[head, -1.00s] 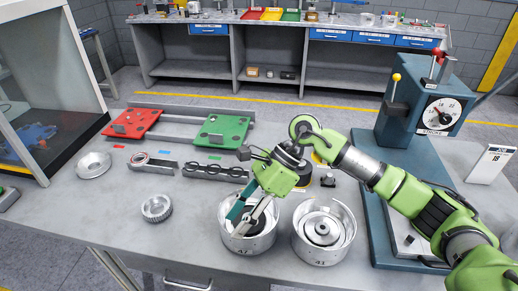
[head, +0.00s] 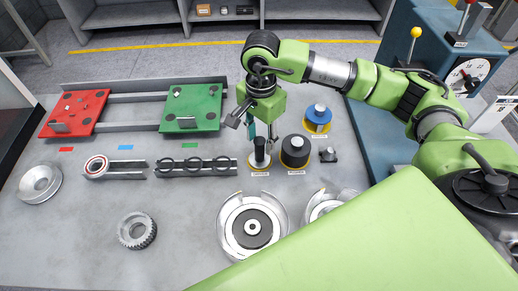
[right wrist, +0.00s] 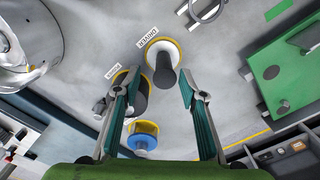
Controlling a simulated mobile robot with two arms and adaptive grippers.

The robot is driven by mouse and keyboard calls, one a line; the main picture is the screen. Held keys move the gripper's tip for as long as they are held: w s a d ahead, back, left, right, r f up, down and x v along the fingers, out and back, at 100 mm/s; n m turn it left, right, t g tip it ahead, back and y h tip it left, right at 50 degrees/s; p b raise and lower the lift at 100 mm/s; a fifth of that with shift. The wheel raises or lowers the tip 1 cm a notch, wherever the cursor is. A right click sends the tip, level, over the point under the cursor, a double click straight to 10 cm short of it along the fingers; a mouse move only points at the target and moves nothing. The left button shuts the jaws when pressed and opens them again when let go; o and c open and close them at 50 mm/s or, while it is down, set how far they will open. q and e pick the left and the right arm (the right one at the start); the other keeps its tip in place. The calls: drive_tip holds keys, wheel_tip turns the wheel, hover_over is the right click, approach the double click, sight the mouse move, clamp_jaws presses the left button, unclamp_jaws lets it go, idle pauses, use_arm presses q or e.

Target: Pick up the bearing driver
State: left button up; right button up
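I see no contact. My left gripper is not in view.
A wide black cylinder (head: 295,151), a blue-topped piece (head: 317,117) and a small dark part (head: 328,155) stand close right of the driver. A slotted rack (head: 196,167) is left. Round housings (head: 227,240) lie in front. A blue press stands at right.

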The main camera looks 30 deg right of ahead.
sight(259, 152)
drive_tip(key=shift+f, duration=0.65)
drive_tip(key=shift+w+f, duration=0.15)
drive_tip(key=shift+f, duration=0.2)
drive_tip(key=shift+f+p, duration=0.55)
drive_tip(key=shift+p, duration=0.1)
drive_tip(key=f, duration=0.1)
drive_tip(key=f+p, duration=0.1)
drive_tip(key=f, duration=0.1)
drive_tip(key=shift+w+f+p, duration=0.2)
drive_tip(key=shift+f+p, duration=0.1)
drive_tip(key=shift+f, duration=0.4)
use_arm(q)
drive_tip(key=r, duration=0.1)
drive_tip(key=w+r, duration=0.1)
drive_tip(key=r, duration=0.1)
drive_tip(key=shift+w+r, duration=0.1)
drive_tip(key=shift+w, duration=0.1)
use_arm(e)
drive_tip(key=shift+w+r, duration=0.1)
clamp_jaws()
